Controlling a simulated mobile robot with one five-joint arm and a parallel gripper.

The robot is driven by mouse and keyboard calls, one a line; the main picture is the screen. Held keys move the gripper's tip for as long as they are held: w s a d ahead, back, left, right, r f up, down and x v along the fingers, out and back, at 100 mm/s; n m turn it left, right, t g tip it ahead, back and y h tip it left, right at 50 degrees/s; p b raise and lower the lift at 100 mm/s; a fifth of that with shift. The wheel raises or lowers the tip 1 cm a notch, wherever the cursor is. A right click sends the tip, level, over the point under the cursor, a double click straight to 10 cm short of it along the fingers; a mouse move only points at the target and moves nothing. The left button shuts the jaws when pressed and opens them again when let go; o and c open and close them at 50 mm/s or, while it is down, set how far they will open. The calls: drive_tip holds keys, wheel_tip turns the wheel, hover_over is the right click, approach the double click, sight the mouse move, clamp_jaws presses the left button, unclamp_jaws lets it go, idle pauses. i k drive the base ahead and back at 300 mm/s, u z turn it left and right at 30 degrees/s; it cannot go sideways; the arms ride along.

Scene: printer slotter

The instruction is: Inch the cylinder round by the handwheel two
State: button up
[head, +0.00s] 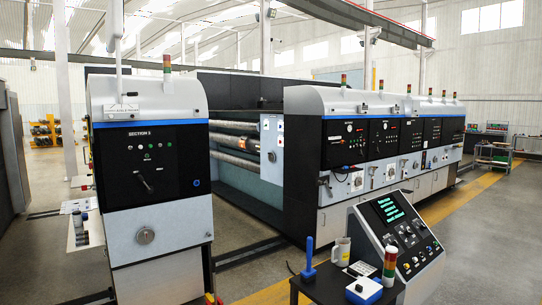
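A printing section (150,180) with a black panel stands at the left; its label begins "SECTION", but the number is too small to read surely. Long cylinders (236,142) lie level in the gap between this section and the row of sections to the right. Small round wheels or handles, one of them a crank-like handle (325,181), show on the row's lower panels. I cannot tell which is handwheel two. My gripper is not in view.
Rails (250,250) cross the floor. Open floor (490,235) lies at right.

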sight(271, 157)
drive_tip(key=z, duration=1.25)
drive_tip(key=i, duration=7.1)
drive_tip(key=z, duration=5.55)
drive_tip(key=i, duration=0.15)
drive_tip(key=z, duration=3.15)
